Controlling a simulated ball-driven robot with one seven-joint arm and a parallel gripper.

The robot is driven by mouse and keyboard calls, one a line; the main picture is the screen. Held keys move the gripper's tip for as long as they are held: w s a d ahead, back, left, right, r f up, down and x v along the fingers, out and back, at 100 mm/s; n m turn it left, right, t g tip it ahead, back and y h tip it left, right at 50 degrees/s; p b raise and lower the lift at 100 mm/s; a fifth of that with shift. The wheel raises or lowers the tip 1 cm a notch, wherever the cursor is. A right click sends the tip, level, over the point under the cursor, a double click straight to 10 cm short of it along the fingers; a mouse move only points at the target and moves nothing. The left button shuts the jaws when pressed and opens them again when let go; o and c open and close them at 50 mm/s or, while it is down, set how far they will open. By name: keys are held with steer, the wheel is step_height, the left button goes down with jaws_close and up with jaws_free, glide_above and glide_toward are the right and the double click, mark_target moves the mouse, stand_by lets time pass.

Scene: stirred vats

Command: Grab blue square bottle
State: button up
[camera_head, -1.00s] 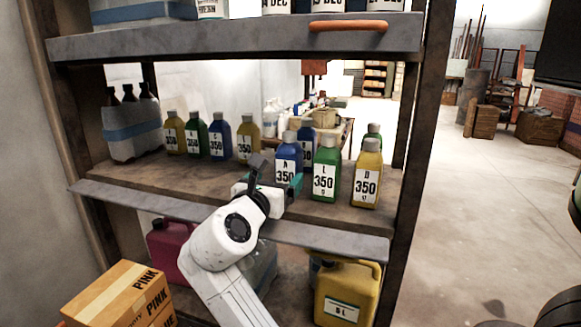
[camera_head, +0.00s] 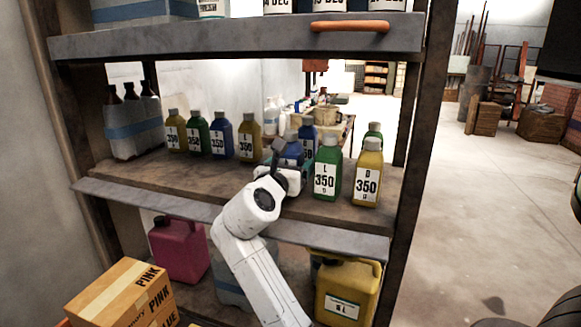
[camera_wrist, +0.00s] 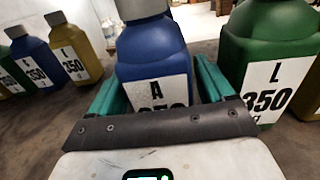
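The fingers are open, one on each side, and a gap shows on the right side; contact on the left cannot be told. In the head view the blue bottle (camera_head: 292,150) is on the middle shelf, its lower part hidden behind my gripper (camera_head: 288,178).
A green bottle (camera_head: 327,168) stands close to the right, with a yellow bottle (camera_head: 367,172) beyond it. Another blue bottle (camera_head: 308,137) is behind. More bottles line the shelf's left, including a yellow one (camera_head: 249,136). The upper shelf (camera_head: 235,38) is overhead.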

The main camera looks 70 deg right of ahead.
steer(key=c, duration=1.1)
